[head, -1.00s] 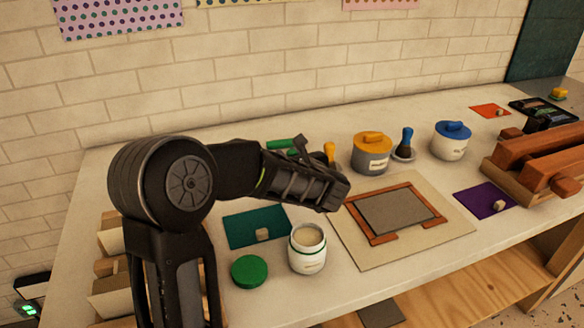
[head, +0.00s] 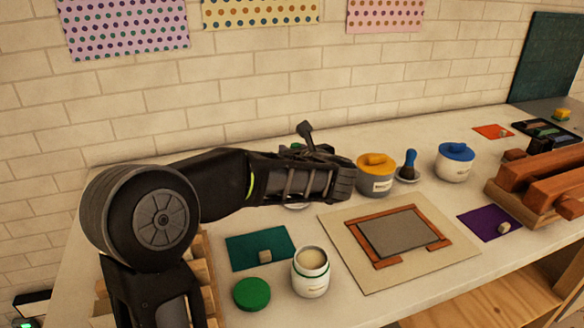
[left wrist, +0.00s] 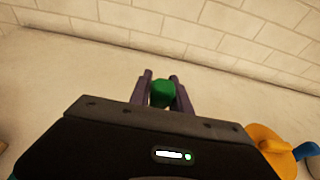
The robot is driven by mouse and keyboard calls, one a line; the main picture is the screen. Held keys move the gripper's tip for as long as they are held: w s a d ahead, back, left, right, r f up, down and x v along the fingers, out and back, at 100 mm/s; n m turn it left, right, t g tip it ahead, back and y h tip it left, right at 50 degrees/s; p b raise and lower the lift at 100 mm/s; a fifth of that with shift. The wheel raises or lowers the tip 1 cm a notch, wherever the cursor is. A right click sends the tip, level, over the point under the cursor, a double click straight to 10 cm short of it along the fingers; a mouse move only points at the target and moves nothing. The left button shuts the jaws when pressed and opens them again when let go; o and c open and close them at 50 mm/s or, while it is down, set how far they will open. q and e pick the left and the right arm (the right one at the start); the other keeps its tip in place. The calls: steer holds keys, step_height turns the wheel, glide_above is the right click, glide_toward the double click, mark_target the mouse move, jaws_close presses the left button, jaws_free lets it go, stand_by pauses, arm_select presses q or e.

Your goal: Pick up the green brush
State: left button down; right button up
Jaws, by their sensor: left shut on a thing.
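The green brush (left wrist: 162,94) shows in the left wrist view as a green handle end between the two fingers of my left gripper (left wrist: 163,92). The fingers are closed on it from both sides. In the head view my left gripper (head: 325,150) is at the back of the table, left of the grey jar with the orange lid. There the arm hides most of the brush; only a little green shows by the fingers. Whether the brush touches the table cannot be told. My right gripper is not in view.
A grey jar with an orange lid (head: 376,178), a blue brush (head: 409,160) and a white jar with a blue lid (head: 454,165) stand to the right. An open white jar (head: 311,275), a green lid (head: 251,294) and a wooden frame (head: 438,244) lie nearer. The brick wall is close behind.

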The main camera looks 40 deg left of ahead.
arm_select(q)
step_height(320, 180, up, 2)
steer(key=shift+r, duration=0.15)
steer(key=shift+a, duration=0.1)
stand_by(2.5)
